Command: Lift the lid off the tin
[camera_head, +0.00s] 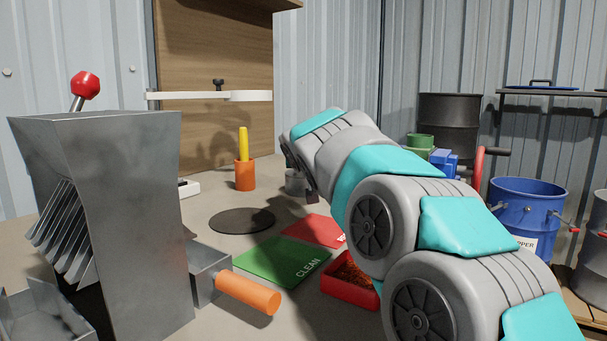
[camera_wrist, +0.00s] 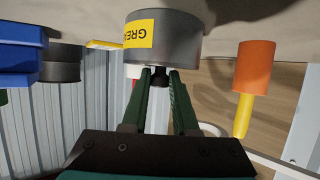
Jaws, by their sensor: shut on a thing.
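The tin (camera_wrist: 185,42) is a grey cylinder with a yellow label reading "GREA". It appears upside down in the wrist view, with its base toward the bench. In the head view the tin (camera_head: 294,183) is small and partly hidden by my arm. My gripper (camera_wrist: 160,75) is at the tin's top end, its two green fingers closed together on a small dark piece there, which looks like the lid's knob. The lid's edge is not distinct from the tin's body, so I cannot tell whether there is a gap.
An orange cup (camera_head: 245,175) with a yellow stick stands left of the tin. A dark disc (camera_head: 242,221), a green "CLEAN" mat (camera_head: 275,262), a red mat (camera_head: 315,231) and a red tray (camera_head: 340,290) lie nearer. A grey metal machine (camera_head: 130,200) stands at the left.

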